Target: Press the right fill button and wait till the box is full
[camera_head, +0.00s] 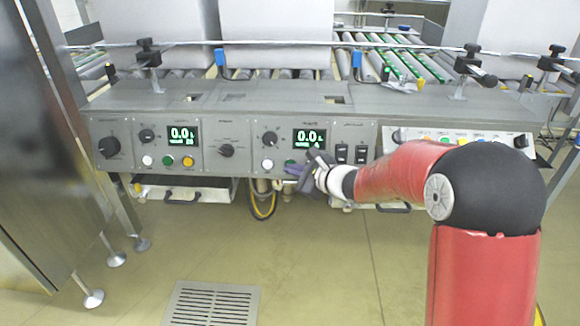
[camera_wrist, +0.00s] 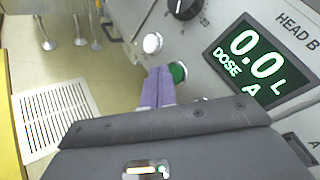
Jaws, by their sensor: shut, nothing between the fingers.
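The right fill unit on the grey panel has a display (camera_head: 309,138) reading 0.0, also seen in the wrist view (camera_wrist: 255,62) with "HEAD B", "DOSE" and "L". Below its knob are a white button (camera_wrist: 152,43) and a green button (camera_wrist: 178,72). My gripper (camera_head: 292,170) is shut and empty, with purple fingers (camera_wrist: 158,86) together right beside the green button, partly covering it. I cannot tell whether they touch it. A large white box (camera_head: 275,38) stands on the rollers behind the panel; its inside is not visible.
The left unit has its own display (camera_head: 183,136) reading 0.0 and white, green and yellow buttons. Black switches (camera_head: 341,153) sit right of my fingers. Hoses (camera_head: 263,203) hang below the panel. A steel cabinet (camera_head: 45,130) stands at left. The floor in front is open, with a drain grate (camera_head: 212,303).

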